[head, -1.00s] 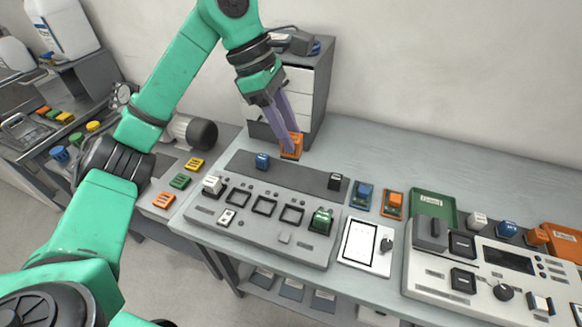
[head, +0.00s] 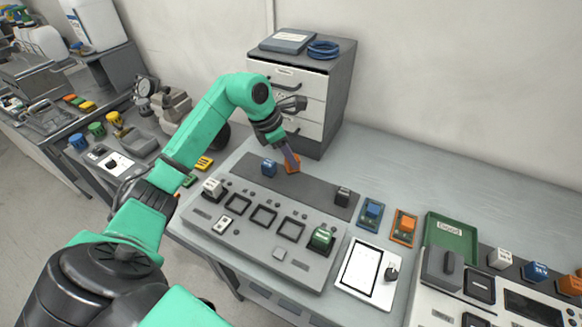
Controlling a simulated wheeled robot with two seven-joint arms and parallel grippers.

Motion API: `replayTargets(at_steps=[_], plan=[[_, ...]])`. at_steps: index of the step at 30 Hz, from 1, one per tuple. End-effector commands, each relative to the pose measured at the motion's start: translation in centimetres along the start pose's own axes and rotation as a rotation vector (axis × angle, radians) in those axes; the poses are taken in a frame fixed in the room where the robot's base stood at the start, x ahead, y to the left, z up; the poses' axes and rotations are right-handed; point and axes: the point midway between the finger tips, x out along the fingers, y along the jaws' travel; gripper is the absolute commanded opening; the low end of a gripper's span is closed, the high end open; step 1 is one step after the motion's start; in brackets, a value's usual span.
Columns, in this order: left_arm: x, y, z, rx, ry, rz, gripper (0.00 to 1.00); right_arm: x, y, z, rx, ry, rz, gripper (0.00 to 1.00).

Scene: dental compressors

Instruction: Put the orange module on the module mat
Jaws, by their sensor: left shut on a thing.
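The orange module (head: 292,165) is between the fingers of my left gripper (head: 291,157), which is shut on it. The fingers point down and partly hide it. The module mat, a dark grey strip (head: 313,189), lies behind the grey control panel. The orange module shows over the mat's far edge, right of a blue module (head: 269,168) on the mat. I cannot tell whether it touches the mat. A black module (head: 342,196) stands near the mat's right end. My right gripper is not in view.
The control panel (head: 205,217) holds a white and a green module (head: 321,238). To the right are blue and orange pieces (head: 405,224) on small plates, a green tray (head: 452,237) and another device. A drawer cabinet (head: 335,100) stands behind. The mat's middle is clear.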

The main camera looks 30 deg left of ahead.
Motion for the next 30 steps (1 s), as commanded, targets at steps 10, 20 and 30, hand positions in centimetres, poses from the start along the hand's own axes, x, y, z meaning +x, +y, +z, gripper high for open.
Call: replayTargets(at_steps=[10, 20, 30], plan=[[4.5, 0.0, -1.9, 0.0, -0.002, 0.0, 0.0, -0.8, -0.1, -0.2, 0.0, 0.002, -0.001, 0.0], [4.8, 0.0, -1.9, 0.001, 0.0, 0.0, 0.56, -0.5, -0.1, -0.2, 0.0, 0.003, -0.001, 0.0], [4.6, 0.0, -1.9, 0.001, -0.001, -0.001, 0.66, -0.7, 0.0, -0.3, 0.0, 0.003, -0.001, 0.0]])
